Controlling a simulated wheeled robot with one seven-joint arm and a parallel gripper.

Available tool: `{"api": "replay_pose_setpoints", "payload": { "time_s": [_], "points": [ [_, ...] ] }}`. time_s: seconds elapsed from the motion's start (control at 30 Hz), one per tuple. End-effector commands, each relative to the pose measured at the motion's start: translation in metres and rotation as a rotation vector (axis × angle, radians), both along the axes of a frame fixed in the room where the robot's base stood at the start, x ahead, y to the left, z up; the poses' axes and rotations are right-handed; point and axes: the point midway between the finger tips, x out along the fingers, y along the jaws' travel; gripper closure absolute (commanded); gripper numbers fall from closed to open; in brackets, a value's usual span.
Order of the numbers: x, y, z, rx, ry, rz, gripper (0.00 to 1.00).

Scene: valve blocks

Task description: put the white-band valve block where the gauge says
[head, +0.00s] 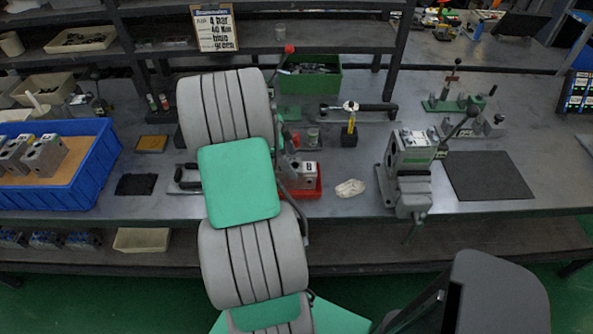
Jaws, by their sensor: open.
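Grey valve blocks (44,156) stand in a blue crate (95,175) at the left of the bench. Another grey block (303,170) is at a red tray (314,190), partly hidden behind my arm. A grey block-shaped body (412,152) with a lever stands at the bench's front edge, right of centre; I cannot tell whether it is a valve block or part of a vise. I cannot make out a white band on any block. I cannot pick out a gauge dial. My arm rises through the middle of the view; my gripper does not show.
A green bin (310,78), a crumpled rag (350,188) and a black pad (136,184) are on the bench. A dark mat (487,176) lies bare at right.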

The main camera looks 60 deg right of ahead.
Motion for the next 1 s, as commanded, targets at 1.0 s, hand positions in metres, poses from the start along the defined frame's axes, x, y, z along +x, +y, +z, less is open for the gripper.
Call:
{"api": "replay_pose_setpoints", "payload": {
  "time_s": [1.0],
  "points": [
    [0.116,0.41,0.113,0.109,0.027,2.59,0.24]
  ]
}}
